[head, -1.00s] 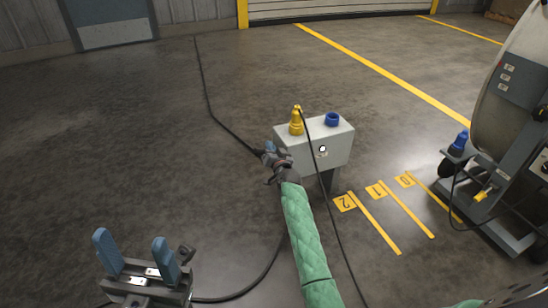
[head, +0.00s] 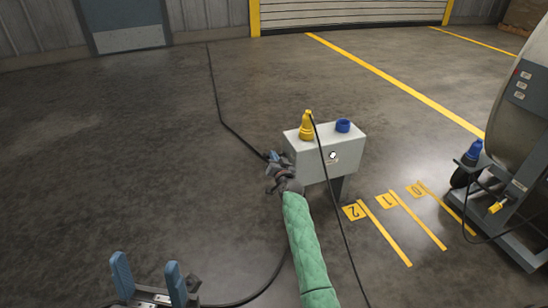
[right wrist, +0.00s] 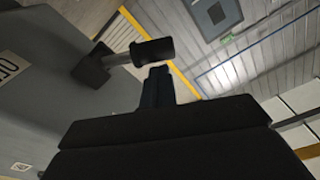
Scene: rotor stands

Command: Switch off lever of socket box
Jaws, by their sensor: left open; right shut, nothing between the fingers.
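The light grey socket box (head: 345,165) stands on a post, with a yellow plug (head: 306,126) and a blue socket (head: 343,125) on top. Its black lever (right wrist: 148,52) sticks out from the box's side in the right wrist view; in the head view I cannot make it out. My right gripper (head: 272,157) is shut and empty at the box's left side. Its closed fingertips (right wrist: 157,78) show just below the lever's end; I cannot tell whether they touch. My left gripper (head: 149,272) is open and empty at the bottom left, away from the box.
A black cable (head: 327,180) hangs from the yellow plug past the box front. Another cable (head: 222,110) runs over the floor behind. A wheeled machine (head: 515,140) stands at the right. Yellow numbered floor lines (head: 385,230) lie between. The floor at left is clear.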

